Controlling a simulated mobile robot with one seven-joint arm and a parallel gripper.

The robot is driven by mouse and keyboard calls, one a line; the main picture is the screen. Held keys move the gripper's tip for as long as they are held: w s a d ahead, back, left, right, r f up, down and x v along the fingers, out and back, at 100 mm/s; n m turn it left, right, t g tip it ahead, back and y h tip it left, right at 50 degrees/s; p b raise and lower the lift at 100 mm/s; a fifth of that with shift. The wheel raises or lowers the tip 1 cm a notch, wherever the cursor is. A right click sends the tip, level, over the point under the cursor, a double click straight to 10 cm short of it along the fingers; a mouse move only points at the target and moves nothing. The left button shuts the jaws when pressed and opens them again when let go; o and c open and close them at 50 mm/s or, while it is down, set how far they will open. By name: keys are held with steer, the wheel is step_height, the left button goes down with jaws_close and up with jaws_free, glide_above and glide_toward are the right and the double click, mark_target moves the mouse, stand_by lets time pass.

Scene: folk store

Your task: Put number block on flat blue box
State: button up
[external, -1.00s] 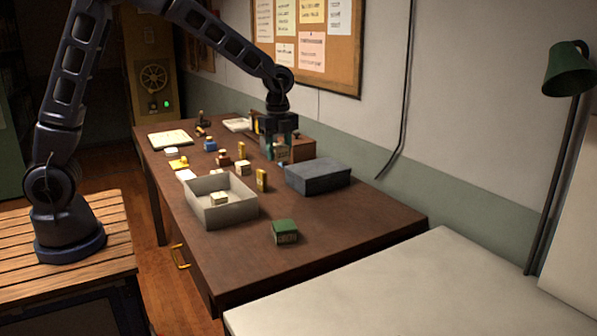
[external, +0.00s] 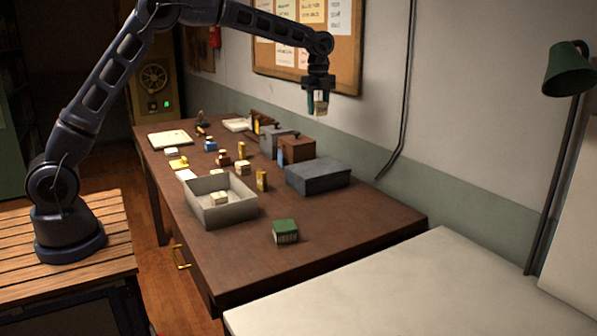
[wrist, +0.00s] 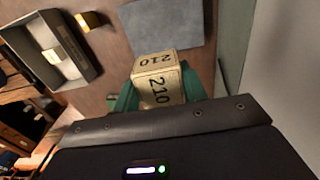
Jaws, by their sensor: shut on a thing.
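The number block, a cream block printed "210", is held between the green fingertips of my gripper (wrist: 158,98). The number block (wrist: 160,82) fills the middle of the wrist view. In the external view my gripper (external: 317,103) is raised well above the desk, over its back right part, and the block (external: 320,107) shows small between the fingers. The flat blue box (external: 318,177) is a low blue-grey box on the desk near the wall, below and apart from the block. It also shows in the wrist view as the flat grey-blue shape (wrist: 165,22) just beyond the block.
A grey open tray (external: 229,212) holding cream blocks stands left of the box. A small yellow block (external: 262,180) stands between them. A brown box (external: 297,150) and a grey box (external: 273,141) stand behind. A green-topped block (external: 286,231) sits nearer the front. The desk's right front is clear.

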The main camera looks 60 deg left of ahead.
mark_target(318, 167)
steer(key=shift+w+a+r, duration=0.15)
steer(key=shift+w+a, duration=0.25)
steer(key=shift+w, duration=0.05)
steer(key=shift+w+a, duration=0.1)
steer(key=shift+a, duration=0.05)
step_height(318, 167, down, 20)
steer(key=shift+r, duration=0.1)
steer(key=o, duration=1)
steer(key=shift+f, duration=0.2)
steer(key=shift+c, duration=0.2)
steer(key=shift+r, duration=0.1)
